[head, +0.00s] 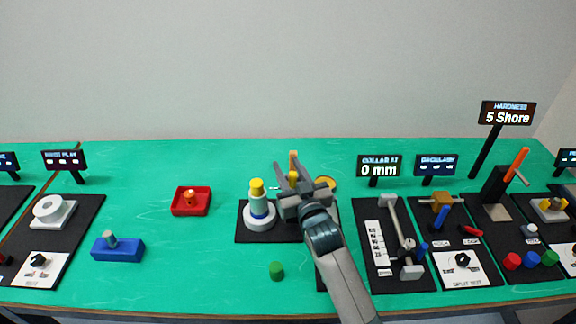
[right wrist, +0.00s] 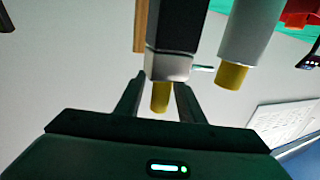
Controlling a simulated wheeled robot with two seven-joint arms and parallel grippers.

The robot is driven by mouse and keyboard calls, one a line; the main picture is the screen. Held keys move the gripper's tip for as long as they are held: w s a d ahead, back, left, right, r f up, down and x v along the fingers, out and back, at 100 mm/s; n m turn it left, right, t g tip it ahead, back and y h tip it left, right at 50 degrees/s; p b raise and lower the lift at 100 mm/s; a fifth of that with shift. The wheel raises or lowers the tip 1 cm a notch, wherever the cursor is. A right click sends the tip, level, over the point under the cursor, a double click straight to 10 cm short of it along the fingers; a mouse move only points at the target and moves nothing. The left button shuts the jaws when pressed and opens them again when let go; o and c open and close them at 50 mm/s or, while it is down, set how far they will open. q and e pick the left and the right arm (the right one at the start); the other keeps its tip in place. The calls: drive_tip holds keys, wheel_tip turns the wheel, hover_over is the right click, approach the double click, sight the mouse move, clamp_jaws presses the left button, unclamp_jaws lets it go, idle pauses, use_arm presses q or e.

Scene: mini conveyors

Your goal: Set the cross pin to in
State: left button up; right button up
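My right gripper (head: 293,184) is over the dark mat near the middle of the table. In the right wrist view its two fingers (right wrist: 160,90) stand apart, close to a dark post with a white collar (right wrist: 168,66) and a yellow tip (right wrist: 160,98). I cannot tell whether they touch it. A thin silver pin (right wrist: 203,68) sticks out sideways from the collar; it also shows in the head view (head: 275,188), left of the gripper. I take it for the cross pin. The post is mostly hidden behind my gripper in the head view. My left gripper is out of view.
A yellow-topped pale post (head: 258,203) on a white round base stands just left. A red tray (head: 191,201), blue block (head: 118,250) and green cylinder (head: 276,271) lie around. Station boards with displays fill the right side.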

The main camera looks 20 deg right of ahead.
drive_tip(key=shift+w, duration=0.2)
clamp_jaws()
drive_tip(key=a, duration=0.3)
drive_tip(key=shift+w, duration=0.35)
drive_tip(key=shift+c, duration=1.6)
unclamp_jaws()
drive_tip(key=o, duration=0.3)
drive_tip(key=shift+w+a, duration=0.1)
drive_tip(key=shift+a, duration=0.1)
drive_tip(key=shift+d, duration=0.1)
